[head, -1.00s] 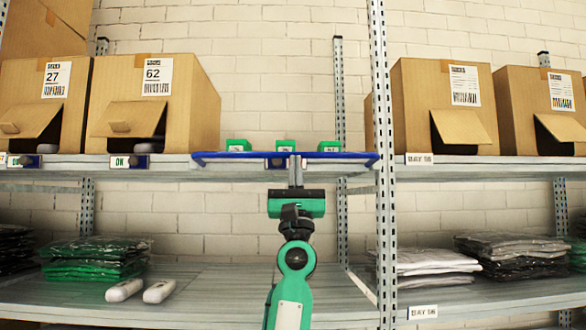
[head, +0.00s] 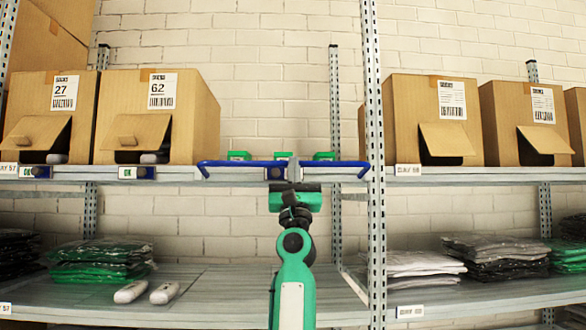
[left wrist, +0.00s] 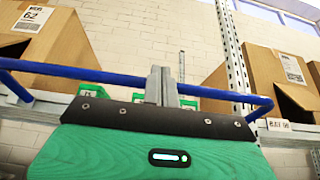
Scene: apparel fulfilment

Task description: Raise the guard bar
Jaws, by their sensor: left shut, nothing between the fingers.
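The blue guard bar (head: 225,163) runs along the front edge of the upper shelf, left of the middle upright, and its ends bend back at the shelf. It also shows in the left wrist view (left wrist: 80,74), crossing behind my fingers. My left gripper (head: 293,170) is shut and empty, its fingers pointing up at the bar's middle. In the left wrist view the closed fingers (left wrist: 161,84) overlap the bar; I cannot tell whether they touch it. My right gripper is not in view.
Small green boxes (head: 239,156) stand behind the bar. Cardboard boxes (head: 190,130) with open flaps stand on both sides. The steel upright (head: 374,130) is close right of the bar. Folded green garments (head: 100,262) and white rounded items (head: 130,292) lie on the lower shelf.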

